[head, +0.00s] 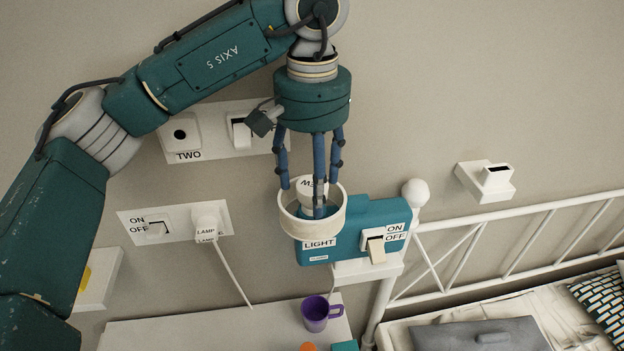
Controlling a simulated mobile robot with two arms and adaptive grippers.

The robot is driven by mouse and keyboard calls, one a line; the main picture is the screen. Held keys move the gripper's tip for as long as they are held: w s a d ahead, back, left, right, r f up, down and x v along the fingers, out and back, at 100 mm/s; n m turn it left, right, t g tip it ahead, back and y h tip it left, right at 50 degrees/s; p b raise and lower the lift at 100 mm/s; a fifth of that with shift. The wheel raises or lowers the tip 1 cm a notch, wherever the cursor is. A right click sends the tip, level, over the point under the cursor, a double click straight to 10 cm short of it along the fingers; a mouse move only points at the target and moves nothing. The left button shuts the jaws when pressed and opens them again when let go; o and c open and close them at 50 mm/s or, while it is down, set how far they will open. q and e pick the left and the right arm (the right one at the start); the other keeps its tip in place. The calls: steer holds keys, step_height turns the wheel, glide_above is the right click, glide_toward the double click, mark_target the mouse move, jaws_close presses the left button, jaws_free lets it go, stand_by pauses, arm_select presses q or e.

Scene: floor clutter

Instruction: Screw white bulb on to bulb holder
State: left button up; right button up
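A white bulb (306,188) with partly hidden dark lettering sits inside a white ring-shaped holder (298,227) on the teal box marked LIGHT. My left gripper (312,190) reaches down from above, its blue fingers spread around the bulb. One finger passes in front of the bulb and covers part of it. The side fingers look apart from the bulb, with gaps showing, so the gripper looks open. The bulb's base is hidden by the ring, so its seating cannot be seen. My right gripper is not in view.
The teal box (350,243) carries an ON/OFF switch (375,250). Wall plates marked TWO (185,137) and LAMP (207,222) are to the left. A purple mug (316,313) stands on the white surface below. A white bed frame (480,240) is at right.

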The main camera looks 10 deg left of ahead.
arm_select(q)
steer(key=shift+r, duration=0.1)
step_height(320, 180, up, 12)
stand_by(0.5)
stand_by(0.6)
